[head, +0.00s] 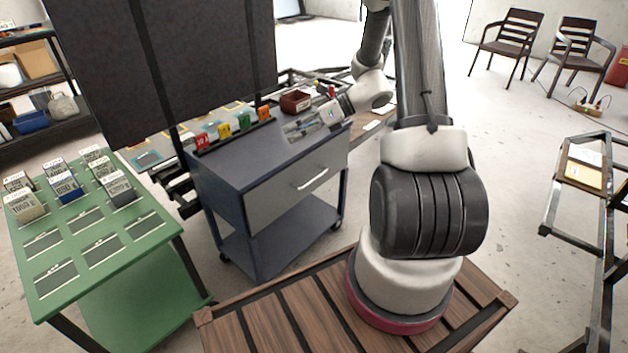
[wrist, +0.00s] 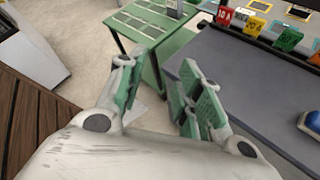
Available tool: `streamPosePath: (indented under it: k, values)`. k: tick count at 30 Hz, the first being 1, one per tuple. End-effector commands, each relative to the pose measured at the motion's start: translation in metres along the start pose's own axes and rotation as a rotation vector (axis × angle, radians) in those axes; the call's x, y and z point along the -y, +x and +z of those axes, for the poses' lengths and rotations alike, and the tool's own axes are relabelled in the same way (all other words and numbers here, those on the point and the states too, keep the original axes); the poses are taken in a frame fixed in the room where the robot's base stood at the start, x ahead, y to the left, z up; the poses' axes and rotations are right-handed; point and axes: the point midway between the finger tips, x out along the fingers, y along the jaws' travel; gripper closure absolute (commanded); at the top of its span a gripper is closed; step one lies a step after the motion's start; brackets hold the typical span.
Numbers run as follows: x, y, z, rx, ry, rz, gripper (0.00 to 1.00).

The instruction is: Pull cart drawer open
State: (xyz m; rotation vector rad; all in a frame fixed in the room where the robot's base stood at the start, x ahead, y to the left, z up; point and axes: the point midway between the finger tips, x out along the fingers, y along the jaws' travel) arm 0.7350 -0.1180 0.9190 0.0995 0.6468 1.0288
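The cart (head: 225,160) is blue-grey and stands in the middle of the head view. Its light grey drawer (head: 280,203) looks shut, with the front close to flush with the body. A pale bar handle (head: 313,180) runs across the drawer front and is uncovered. My gripper (head: 293,132) is above the cart's top, apart from the handle. In the wrist view my gripper (wrist: 162,88) has its green-padded fingers spread with nothing between them. The cart's top (wrist: 235,85) shows at the right there; the handle is not in that view.
Coloured labelled blocks (head: 223,130) line the cart's far edge, and a dark red bin (head: 295,101) is near my gripper. A green table (head: 125,240) with several labelled packs stands left. My wooden-slatted base (head: 290,315) is in front; some floor is clear between it and the cart.

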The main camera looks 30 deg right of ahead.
Motion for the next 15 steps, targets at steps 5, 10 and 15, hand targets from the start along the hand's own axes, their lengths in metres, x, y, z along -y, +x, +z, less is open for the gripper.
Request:
streamPosePath:
  k: [5,10,15]
  values:
    - [0.101,0.020,-0.064,0.274,0.519,-0.095,0.65]
    - [0.179,0.028,-0.144,0.546,0.948,-0.167,0.65]
    - [0.222,0.031,-0.214,0.751,1.222,-0.209,0.65]
